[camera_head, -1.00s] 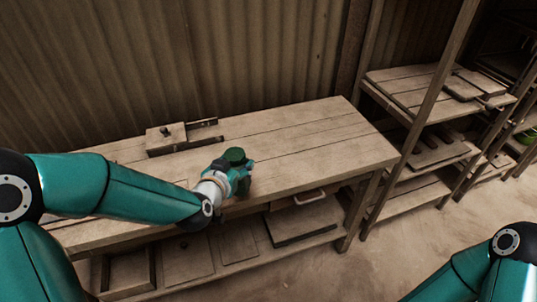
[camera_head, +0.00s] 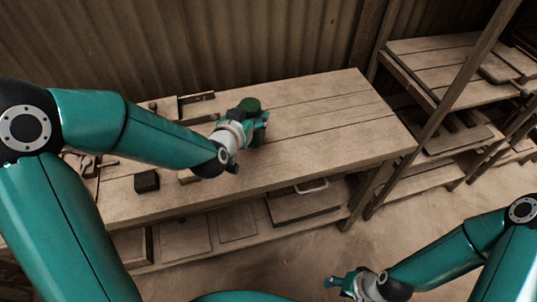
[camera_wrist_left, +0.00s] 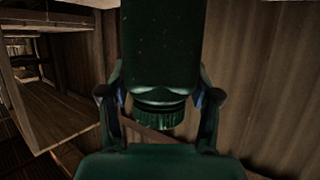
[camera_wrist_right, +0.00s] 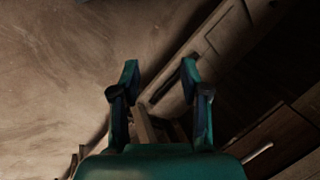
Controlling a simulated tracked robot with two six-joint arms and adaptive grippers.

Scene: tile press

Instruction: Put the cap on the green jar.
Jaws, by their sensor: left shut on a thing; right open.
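The dark green jar (camera_head: 250,104) is in my left gripper (camera_head: 256,126), which is shut on it over the back part of the table (camera_head: 330,117). In the left wrist view the jar (camera_wrist_left: 160,45) fills the upper middle between the fingers (camera_wrist_left: 160,98). A dark ribbed end (camera_wrist_left: 158,118) shows at its lower end; I cannot tell whether this is a cap or a threaded neck. No separate cap can be made out. My right gripper (camera_head: 337,283) is open and empty, low in front of the table; its fingers (camera_wrist_right: 160,82) show apart in the right wrist view.
A black block (camera_head: 147,181) stands on the table's left part. Wooden shelves (camera_head: 440,65) stand at the right. The table's right half is clear. A corrugated wall (camera_head: 230,40) is behind.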

